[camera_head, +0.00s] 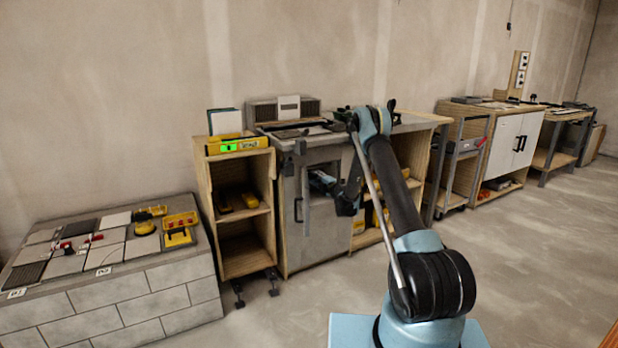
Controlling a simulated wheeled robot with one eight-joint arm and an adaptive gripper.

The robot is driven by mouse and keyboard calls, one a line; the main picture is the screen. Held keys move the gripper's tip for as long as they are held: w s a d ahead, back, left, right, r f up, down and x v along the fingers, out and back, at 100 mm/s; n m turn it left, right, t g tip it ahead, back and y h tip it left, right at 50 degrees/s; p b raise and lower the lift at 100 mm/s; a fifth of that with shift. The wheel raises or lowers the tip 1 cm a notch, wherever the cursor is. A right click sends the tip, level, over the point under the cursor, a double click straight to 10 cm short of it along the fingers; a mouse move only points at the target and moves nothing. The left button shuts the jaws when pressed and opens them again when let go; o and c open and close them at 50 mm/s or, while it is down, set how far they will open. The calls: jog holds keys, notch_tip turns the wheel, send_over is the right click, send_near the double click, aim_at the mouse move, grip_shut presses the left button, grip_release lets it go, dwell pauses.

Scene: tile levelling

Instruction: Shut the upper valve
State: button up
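I cannot make out an upper valve for certain in the head view. My arm reaches up and folds down in front of the grey cabinet (320,235) at the middle. My gripper (346,200) seems to be the dark part hanging before the cabinet's open upper bay. Its fingers are too small and dark to tell open from shut. A dark upright handle (298,209) is on the cabinet's front left. My arm hides part of the cabinet and the bench top.
A wooden shelf unit (246,233) with a yellow level (238,146) on top stands left of the cabinet. A block plinth (120,305) with tiles and yellow tools is far left. A trolley (462,165) and white-doored cabinet (513,142) stand right. The right floor is clear.

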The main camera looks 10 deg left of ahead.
aim_at(309, 172)
jog(key=x, duration=0.7)
jog(key=shift+w+a, duration=0.2)
jog(key=shift+w, duration=0.1)
jog(key=shift+c, duration=0.6)
grip_shut()
jog(key=shift+s, duration=0.1)
